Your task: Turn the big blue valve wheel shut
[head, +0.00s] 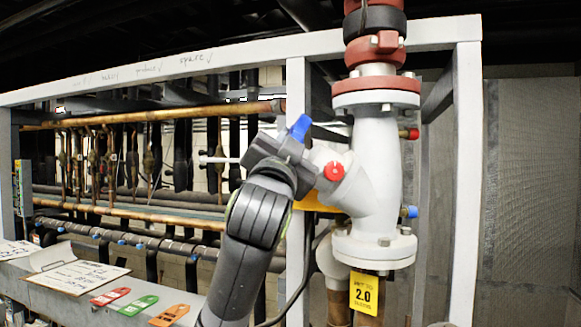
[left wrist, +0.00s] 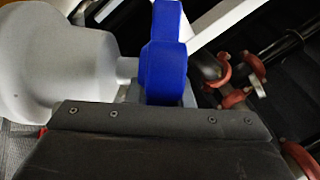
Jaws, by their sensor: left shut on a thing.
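The blue valve wheel (head: 301,127) shows in the head view as a small blue piece at the upper left of the white valve body (head: 377,160). In the left wrist view the wheel (left wrist: 164,60) is seen edge-on, standing upright just beyond my gripper, with the pale valve body (left wrist: 65,60) and its stem to the left. My left gripper (head: 284,147) is at the wheel and shut on it. The gripper's dark housing (left wrist: 160,135) hides the lower part of the wheel and the fingertips. My right gripper is in neither view.
A grey frame post (head: 297,85) stands close behind my left gripper. Copper pipes (head: 150,116) run behind it on the left. A red cap (head: 334,171) and a yellow tag (head: 364,292) are on the valve assembly. Coloured tags (head: 139,305) and a clipboard (head: 78,276) lie lower left.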

